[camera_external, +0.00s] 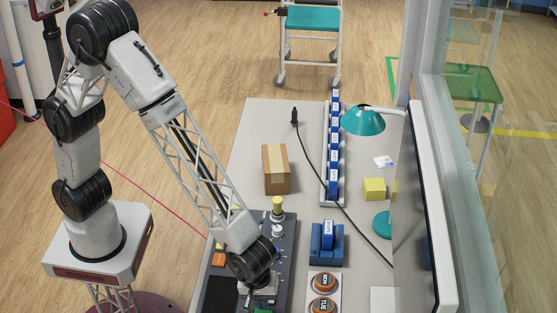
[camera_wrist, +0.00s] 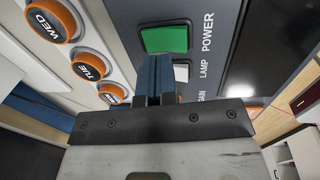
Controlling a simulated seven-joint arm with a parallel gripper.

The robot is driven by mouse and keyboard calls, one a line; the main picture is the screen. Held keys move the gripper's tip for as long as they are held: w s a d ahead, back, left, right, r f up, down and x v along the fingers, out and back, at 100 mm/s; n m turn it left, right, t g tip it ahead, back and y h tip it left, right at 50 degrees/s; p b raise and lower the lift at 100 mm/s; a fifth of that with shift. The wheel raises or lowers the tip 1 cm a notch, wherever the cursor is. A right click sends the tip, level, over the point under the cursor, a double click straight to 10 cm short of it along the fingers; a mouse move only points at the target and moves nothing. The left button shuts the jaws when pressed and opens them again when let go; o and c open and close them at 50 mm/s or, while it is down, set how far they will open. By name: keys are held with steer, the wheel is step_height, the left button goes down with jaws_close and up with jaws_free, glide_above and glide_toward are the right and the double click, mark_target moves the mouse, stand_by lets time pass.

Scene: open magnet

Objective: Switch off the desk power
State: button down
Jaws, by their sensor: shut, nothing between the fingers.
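The dark desk control panel (camera_external: 286,260) lies at the front of the desk. In the wrist view, a green rectangular button (camera_wrist: 164,38) on the panel (camera_wrist: 205,12) is labelled POWER. A white button (camera_wrist: 181,72) beside it is labelled LAMP and is partly hidden by my fingers. My gripper (camera_wrist: 157,60) is shut and empty. Its blue fingertips sit just below the green button in the wrist view; I cannot tell whether they touch it.
Round orange day buttons (camera_external: 323,282) stand right of the panel; WED (camera_wrist: 52,20) shows in the wrist view. A blue holder (camera_external: 327,245), cardboard box (camera_external: 277,170), yellow block (camera_external: 374,189), teal lamp (camera_external: 363,121) and a row of blue items (camera_external: 334,150) are farther back.

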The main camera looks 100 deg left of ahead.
mark_target(267, 312)
step_height(267, 312, up, 11)
steer(key=w, duration=0.1)
steer(key=shift+w+r, duration=0.15)
steer(key=shift+w, duration=0.05)
steer(key=shift+a+r, duration=0.1)
stand_by(0.7)
steer(key=s+a+r+m, duration=0.5)
steer(key=s+a+r, duration=0.2)
steer(key=a, duration=0.3)
steer(key=s+a+r+m, duration=0.4)
steer(key=s+a+r, duration=0.2)
steer(key=s+a, duration=0.25)
steer(key=s+a+r+m, duration=0.1)
steer(key=s+a+m, duration=0.3)
steer(key=s, duration=0.5)
steer(key=s+a+r+m+t, duration=0.1)
steer(key=s+a+r+m, duration=0.1)
steer(key=s+a+m, duration=0.3)
steer(key=s+a, duration=0.1)
steer(key=s, duration=0.2)
steer(key=shift+s+a, duration=0.35)
steer(key=shift+s, duration=0.05)
stand_by(2.5)
